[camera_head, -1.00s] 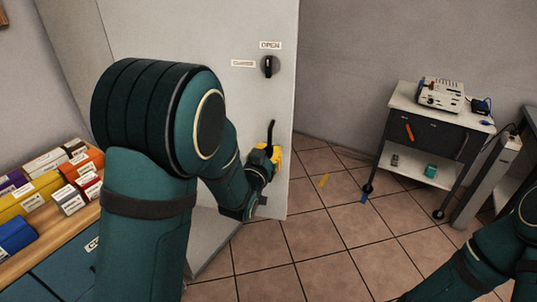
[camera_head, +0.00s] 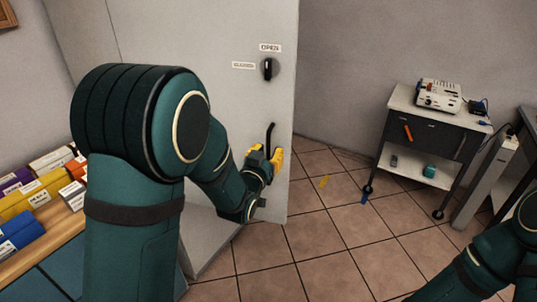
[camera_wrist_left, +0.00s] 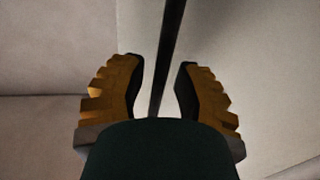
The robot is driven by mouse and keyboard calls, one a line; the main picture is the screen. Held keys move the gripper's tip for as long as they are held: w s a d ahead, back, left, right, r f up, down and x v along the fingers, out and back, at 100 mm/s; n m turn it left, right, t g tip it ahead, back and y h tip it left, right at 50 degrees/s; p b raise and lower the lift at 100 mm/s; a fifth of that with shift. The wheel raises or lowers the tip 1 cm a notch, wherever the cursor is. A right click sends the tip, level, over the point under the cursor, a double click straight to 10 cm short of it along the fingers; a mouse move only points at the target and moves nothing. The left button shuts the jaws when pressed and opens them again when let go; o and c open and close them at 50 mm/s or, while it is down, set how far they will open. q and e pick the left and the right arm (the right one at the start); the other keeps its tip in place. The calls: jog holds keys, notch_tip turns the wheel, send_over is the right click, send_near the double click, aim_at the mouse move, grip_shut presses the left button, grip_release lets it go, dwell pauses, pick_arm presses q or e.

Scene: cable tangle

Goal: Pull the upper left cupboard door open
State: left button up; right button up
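A tall grey cupboard panel (camera_head: 210,28) fills the upper middle of the head view; I cannot tell whether it stands ajar. It carries a dark upright bar handle (camera_head: 270,136) near its right edge. Above the handle is a black rotary knob (camera_head: 268,69), its pointer roughly upright, with an OPEN label above and another label to its left. My left gripper (camera_head: 266,157) is open at the handle's lower part. In the left wrist view, the dark bar (camera_wrist_left: 168,50) runs between the two yellow-brown fingers (camera_wrist_left: 160,85), with gaps on both sides. My right gripper is outside the view.
Several labelled boxes (camera_head: 36,192) lie on a wooden top at the left. A dark trolley (camera_head: 437,138) with a white device (camera_head: 438,95) stands at the right. The tiled floor (camera_head: 325,240) between is mostly clear, with small yellow and blue pieces on it.

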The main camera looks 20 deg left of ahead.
pick_arm(q)
jog(key=shift+s+f, duration=0.1)
jog(key=s, duration=0.7)
jog(key=shift+s+a, duration=0.2)
jog(key=shift+a, duration=0.05)
dwell(0.4)
jog(key=s+d+f+g, duration=0.15)
jog(key=f+g, duration=0.25)
jog(key=f, duration=0.6)
jog(key=s+d+f+g, duration=0.1)
jog(key=s+f+g, duration=0.25)
jog(key=f, duration=0.65)
jog(key=s+d+f+n+g+h, duration=0.1)
jog(key=s+d+f+g, duration=0.2)
jog(key=s+f, duration=0.3)
jog(key=s+d+f+n+g+h, duration=0.1)
jog(key=s+d+f+g, duration=0.2)
jog(key=s+f+g, duration=0.3)
jog(key=shift+s+f+h, duration=0.3)
jog(key=shift+s+f, duration=0.05)
jog(key=shift+s, duration=0.75)
